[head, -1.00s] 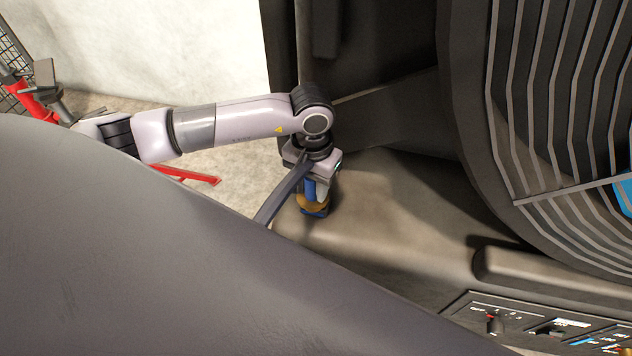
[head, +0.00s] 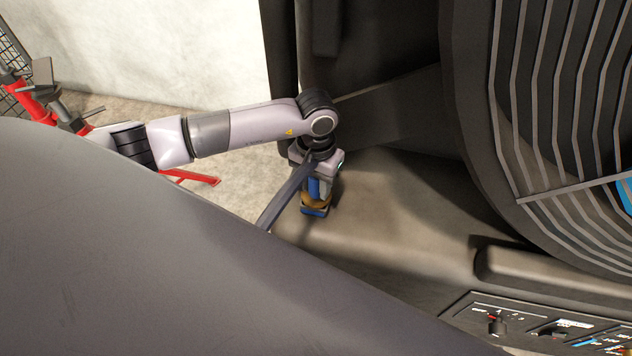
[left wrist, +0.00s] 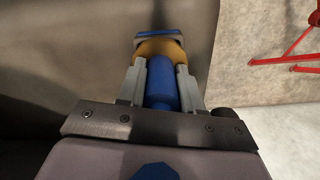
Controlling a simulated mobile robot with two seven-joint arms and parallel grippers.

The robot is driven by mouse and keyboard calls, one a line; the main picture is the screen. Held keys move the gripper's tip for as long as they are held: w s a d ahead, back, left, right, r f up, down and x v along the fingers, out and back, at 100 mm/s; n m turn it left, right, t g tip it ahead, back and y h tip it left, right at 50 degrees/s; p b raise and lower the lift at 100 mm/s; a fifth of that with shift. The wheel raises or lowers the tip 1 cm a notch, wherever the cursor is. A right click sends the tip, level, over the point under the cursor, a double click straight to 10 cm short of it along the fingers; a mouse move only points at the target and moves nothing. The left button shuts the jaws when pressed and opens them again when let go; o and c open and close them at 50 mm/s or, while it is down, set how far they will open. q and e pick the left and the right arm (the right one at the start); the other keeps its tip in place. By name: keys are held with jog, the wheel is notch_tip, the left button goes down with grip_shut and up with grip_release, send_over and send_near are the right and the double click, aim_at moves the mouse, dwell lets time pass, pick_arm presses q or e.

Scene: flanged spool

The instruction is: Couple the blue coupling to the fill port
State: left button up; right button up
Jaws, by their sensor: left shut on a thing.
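The blue coupling (left wrist: 161,82) is between the two pale fingers of my left gripper (left wrist: 160,75) in the left wrist view. An amber ring (left wrist: 160,48) and a blue end piece (left wrist: 157,33) lie just beyond the fingertips. In the head view my left gripper (head: 316,186) points down and is shut on the coupling, with the amber ring (head: 315,201) and blue end (head: 314,211) below it. I cannot make out the fill port or tell whether the coupling touches it. My right gripper is not in view.
A dark strip (head: 286,196) runs from the gripper to the lower left. The large ribbed spool (head: 560,120) stands on the right, above a grey-brown ledge (head: 390,230). A control panel (head: 545,325) is at lower right. Red frame parts (head: 30,100) stand at left.

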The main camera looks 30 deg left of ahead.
pick_arm(q)
jog(key=o, duration=1)
jog(key=shift+o, duration=0.2)
jog(key=shift+p, duration=0.45)
jog(key=r, duration=0.6)
jog(key=shift+w+a, duration=0.15)
jog(key=shift+w, duration=0.25)
jog(key=shift+r, duration=0.55)
jog(key=shift+s, duration=0.1)
